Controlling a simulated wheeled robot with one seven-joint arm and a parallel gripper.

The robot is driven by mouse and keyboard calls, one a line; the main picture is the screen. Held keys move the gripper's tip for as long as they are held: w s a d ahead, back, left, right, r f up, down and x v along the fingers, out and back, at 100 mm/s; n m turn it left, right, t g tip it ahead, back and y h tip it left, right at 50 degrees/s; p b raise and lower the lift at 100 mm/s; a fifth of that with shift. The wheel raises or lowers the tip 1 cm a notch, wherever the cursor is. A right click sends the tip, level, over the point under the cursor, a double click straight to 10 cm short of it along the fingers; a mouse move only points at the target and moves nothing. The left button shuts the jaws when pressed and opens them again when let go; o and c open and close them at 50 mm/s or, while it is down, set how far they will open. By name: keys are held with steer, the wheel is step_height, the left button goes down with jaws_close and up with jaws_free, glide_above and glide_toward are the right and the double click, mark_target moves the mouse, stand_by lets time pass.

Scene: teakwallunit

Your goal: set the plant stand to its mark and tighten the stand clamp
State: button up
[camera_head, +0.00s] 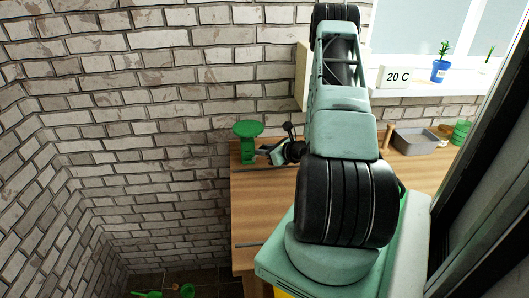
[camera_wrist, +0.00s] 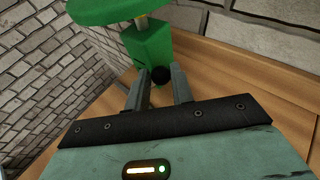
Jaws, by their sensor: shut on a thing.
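The green plant stand (camera_head: 247,130) has a round flat top on a block-shaped body and stands upright at the bench's far left corner. In the wrist view, the stand body (camera_wrist: 148,45) is straight ahead of my fingers, and the round top is cut off by the upper edge. A round black clamp knob (camera_wrist: 161,76) sits low on the body. My gripper (camera_wrist: 160,78) is shut on this knob, one finger on each side. In the head view, my gripper (camera_head: 264,150) is beside the stand, small and partly merged with my wrist. I cannot make out the stand's mark.
The wooden bench (camera_head: 262,205) has clear room in front of the stand. A brick wall (camera_head: 150,110) is close behind and left. A grey tray (camera_head: 414,141) is at the right, and a "20 C" sign (camera_head: 397,77) and blue plant pot (camera_head: 439,71) are on the windowsill.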

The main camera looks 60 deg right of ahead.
steer(key=f+t+b, duration=0.1)
steer(key=b, duration=0.1)
steer(key=s+f+m+t+b, duration=0.1)
steer(key=shift+d+b, duration=0.35)
jaws_close()
steer(key=shift+s+d+m+t+y+b, duration=0.1)
steer(key=shift+m+t+y+b, duration=0.25)
steer(key=shift+m+b, duration=0.2)
steer(key=o, duration=0.9)
jaws_free()
steer(key=shift+o, duration=0.2)
steer(key=shift+r, duration=0.1)
steer(key=s+b, duration=0.1)
steer(key=s, duration=0.4)
steer(key=s+a+r+b, duration=0.1)
steer(key=s, duration=0.5)
steer(key=s+r+b, duration=0.1)
steer(key=s, duration=0.5)
steer(key=shift+s+a, duration=0.1)
steer(key=shift+a, duration=0.15)
